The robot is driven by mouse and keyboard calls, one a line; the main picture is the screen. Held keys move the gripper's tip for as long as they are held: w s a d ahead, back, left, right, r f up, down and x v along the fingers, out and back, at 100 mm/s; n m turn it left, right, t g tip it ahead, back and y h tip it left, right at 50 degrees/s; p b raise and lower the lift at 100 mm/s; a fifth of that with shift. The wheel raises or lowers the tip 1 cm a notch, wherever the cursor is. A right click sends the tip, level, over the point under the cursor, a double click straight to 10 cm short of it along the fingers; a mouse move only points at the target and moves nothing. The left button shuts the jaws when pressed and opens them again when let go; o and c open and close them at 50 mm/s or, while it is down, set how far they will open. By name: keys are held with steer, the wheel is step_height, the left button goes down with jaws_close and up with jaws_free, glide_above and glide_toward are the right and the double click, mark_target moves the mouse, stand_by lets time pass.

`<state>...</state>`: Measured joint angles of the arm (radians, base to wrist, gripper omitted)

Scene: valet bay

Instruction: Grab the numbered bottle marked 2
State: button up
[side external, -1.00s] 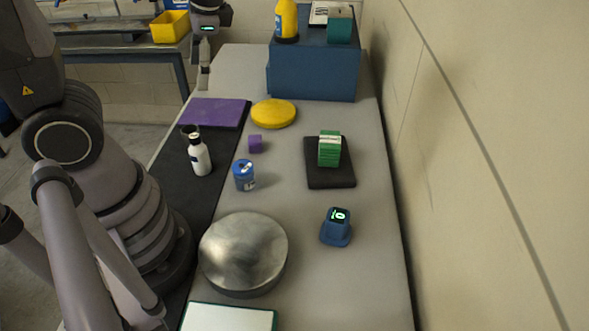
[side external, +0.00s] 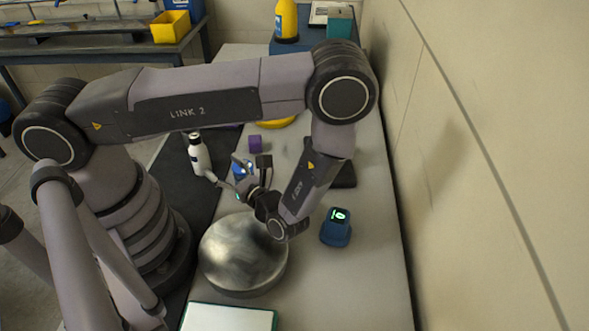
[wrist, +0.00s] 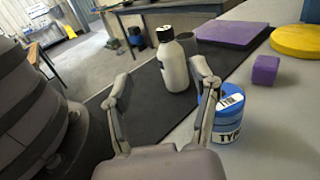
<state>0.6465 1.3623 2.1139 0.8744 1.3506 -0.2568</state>
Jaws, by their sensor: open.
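A white bottle with a black cap (side external: 199,155) stands upright on the dark mat; no number is readable on it. In the wrist view the bottle (wrist: 173,65) stands ahead, between the lines of my two fingers. My gripper (wrist: 160,88) is open and empty, with its fingers spread and pointing toward the bottle. In the side view my gripper (side external: 224,169) is low, just right of the bottle. Whether a finger touches the bottle, I cannot tell.
A blue can (wrist: 228,122) stands close beside my right finger. A purple block (wrist: 265,70), purple mat (wrist: 230,33) and yellow disc (wrist: 297,40) lie beyond. A round metal drum (side external: 240,262) sits below my wrist. A blue device (side external: 335,227) stands to the right.

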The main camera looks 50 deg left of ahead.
mark_target(197, 141)
steer(key=a, duration=0.8)
steer(key=shift+s, duration=0.35)
steer(key=shift+w+a+f, duration=0.1)
steer(key=shift+w+a, duration=0.05)
steer(key=shift+a, duration=2.6)
steer(key=shift+c, duration=0.3)
jaws_close()
